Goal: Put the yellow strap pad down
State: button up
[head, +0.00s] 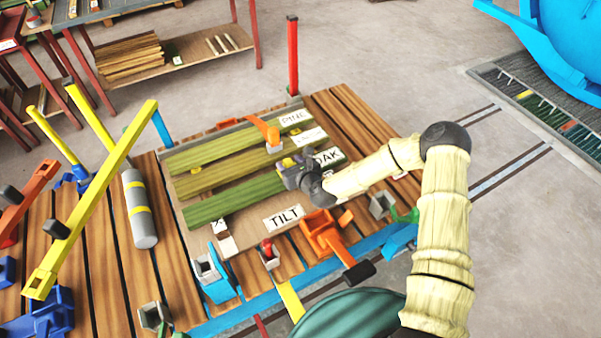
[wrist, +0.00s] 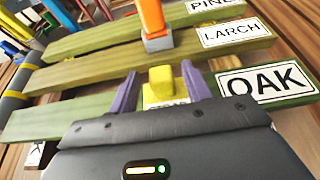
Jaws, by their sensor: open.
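The yellow strap pad (wrist: 162,82) is a small block with a raised knob and a partly hidden label. It sits between the two purple fingers of my gripper (wrist: 160,90) in the wrist view, at the green OAK board (wrist: 60,121). The fingers stand apart on either side of the pad, with a narrow gap visible. My gripper's body hides the pad's lower part, so its contact with the board is not clear. In the head view my gripper (head: 290,163) is over the right end of the OAK board (head: 235,197), and the pad is mostly hidden.
An orange-handled pad (wrist: 153,25) stands on the LARCH board (wrist: 90,73) behind. The PINE board (head: 215,148) lies beyond. An orange clamp (head: 325,235) and a TILT label (head: 284,217) are nearby.

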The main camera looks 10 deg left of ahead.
jog(key=b+v, duration=0.1)
jog(key=v, duration=0.9)
jog(key=shift+s+d+r, duration=0.15)
jog(key=shift+s+d, duration=0.1)
jog(key=shift+s, duration=0.05)
jog(key=s+d+n+g+h, duration=0.5)
jog(key=d+n, duration=0.5)
jog(key=n, duration=0.8)
jog(key=s+d+r+n+g+h, duration=0.3)
jog(key=s+d+r+n, duration=0.7)
jog(key=r, duration=0.4)
jog(key=shift+s+d+r+n, duration=0.15)
jog(key=shift+s+d+n, duration=0.15)
jog(key=shift+s+d, duration=0.6)
